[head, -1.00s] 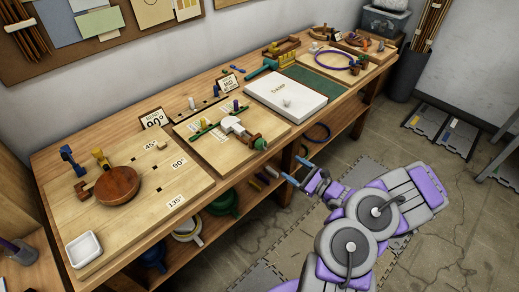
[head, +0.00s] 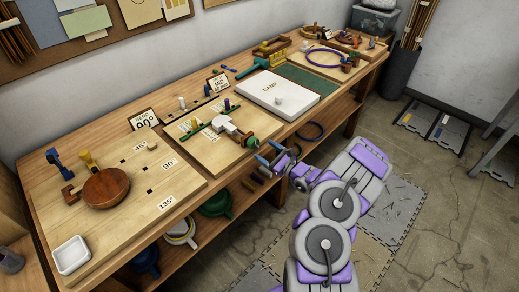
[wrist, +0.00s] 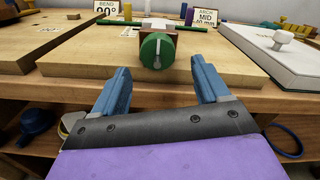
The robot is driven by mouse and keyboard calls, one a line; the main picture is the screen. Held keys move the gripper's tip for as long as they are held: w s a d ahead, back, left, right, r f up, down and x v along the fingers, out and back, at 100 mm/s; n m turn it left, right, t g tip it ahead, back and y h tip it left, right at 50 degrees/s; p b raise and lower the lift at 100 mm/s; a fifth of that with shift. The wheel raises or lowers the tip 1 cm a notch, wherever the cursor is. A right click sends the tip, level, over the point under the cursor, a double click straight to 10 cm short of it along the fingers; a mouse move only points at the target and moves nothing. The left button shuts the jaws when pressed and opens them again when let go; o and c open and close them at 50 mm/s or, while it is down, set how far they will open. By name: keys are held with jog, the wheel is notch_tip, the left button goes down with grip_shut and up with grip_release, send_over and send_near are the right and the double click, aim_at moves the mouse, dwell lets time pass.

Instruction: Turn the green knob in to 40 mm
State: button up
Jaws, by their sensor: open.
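The green knob (wrist: 156,51) faces me in the wrist view, just beyond and above my fingertips, with a pale pointer bar across its face. It sits on a brown block at the front of a light wood board (wrist: 85,66). In the head view the green knob (head: 252,141) is at the front right of that board, at the end of a white slide piece (head: 228,125). My gripper (wrist: 160,76) is open and empty, its two blue fingers apart. In the head view my gripper (head: 268,153) is at the bench's front edge, close to the knob. I see no contact.
A card reading "ARCH MID 40 mm" (wrist: 205,17) stands behind the board. A white slab (head: 277,91) lies to the right. The bending board with a round wooden disc (head: 106,188) is at left. The floor in front is open.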

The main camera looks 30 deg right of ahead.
aim_at(256, 144)
jog(key=shift+b+x, duration=0.3)
jog(key=shift+x, duration=1.75)
jog(key=shift+a, duration=0.1)
jog(key=c, duration=1)
jog(key=shift+c, duration=0.2)
